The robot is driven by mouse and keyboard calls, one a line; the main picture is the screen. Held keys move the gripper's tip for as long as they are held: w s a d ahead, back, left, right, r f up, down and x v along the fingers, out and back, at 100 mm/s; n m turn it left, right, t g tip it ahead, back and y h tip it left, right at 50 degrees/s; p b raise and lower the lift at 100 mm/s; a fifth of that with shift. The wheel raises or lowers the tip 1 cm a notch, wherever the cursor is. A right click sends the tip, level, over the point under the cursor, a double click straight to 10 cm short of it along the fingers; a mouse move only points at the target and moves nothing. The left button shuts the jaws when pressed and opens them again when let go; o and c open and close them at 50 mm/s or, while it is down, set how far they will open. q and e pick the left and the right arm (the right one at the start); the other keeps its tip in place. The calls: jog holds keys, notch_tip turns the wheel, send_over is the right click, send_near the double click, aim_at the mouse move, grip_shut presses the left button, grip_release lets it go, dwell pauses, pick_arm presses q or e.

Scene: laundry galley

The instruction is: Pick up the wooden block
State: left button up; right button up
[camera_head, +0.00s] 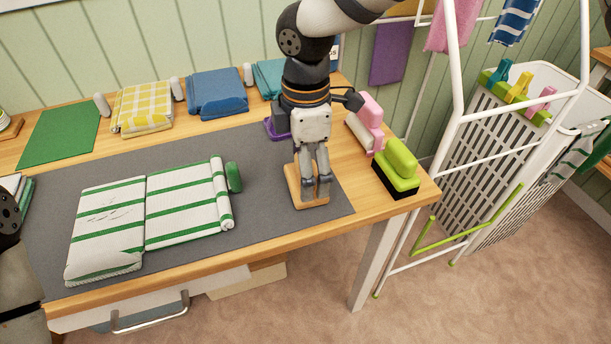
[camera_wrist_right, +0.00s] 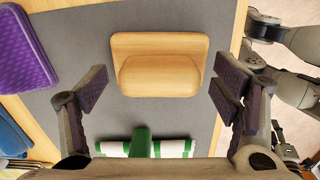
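The wooden block (camera_head: 293,192) is a light tan, rounded-corner plate with a raised rounded grip. It lies on the grey mat (camera_head: 262,208) near the right front of the table. In the right wrist view the block (camera_wrist_right: 160,46) is fully visible, ahead of the fingers and between their lines. My right gripper (camera_head: 315,186) points down over the block and hides part of it in the head view. The right wrist view shows its fingers (camera_wrist_right: 160,92) wide apart, with nothing between the pads. My left gripper is out of view; only part of that arm shows at the left edge.
A striped green-and-white towel (camera_head: 180,205) lies left of the block, with a green roll-shaped item (camera_head: 234,177) at its end. A lime block on a black base (camera_head: 398,170), a pink item (camera_head: 369,118) and a purple item (camera_head: 272,130) stand nearby. A white rack (camera_head: 462,118) is right of the table.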

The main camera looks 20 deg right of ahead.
jog(key=c, duration=1.3)
jog(key=shift+r, duration=0.3)
notch_tip(320, 180, up, 3)
jog(key=shift+a+r, duration=0.1)
jog(key=shift+r, duration=0.1)
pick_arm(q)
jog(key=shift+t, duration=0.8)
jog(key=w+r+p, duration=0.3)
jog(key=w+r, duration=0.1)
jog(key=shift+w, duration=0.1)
pick_arm(e)
jog(key=s+a+r, duration=0.2)
jog(key=s+r, duration=0.1)
jog(key=s, duration=0.1)
jog(key=s+a+r, duration=0.2)
jog(key=s+r, duration=0.1)
jog(key=s, duration=0.1)
jog(key=s+a+r, duration=0.1)
jog(key=s+r, duration=0.2)
jog(key=s, duration=0.1)
jog(key=shift+s+a, duration=0.35)
jog(key=shift+a, duration=0.05)
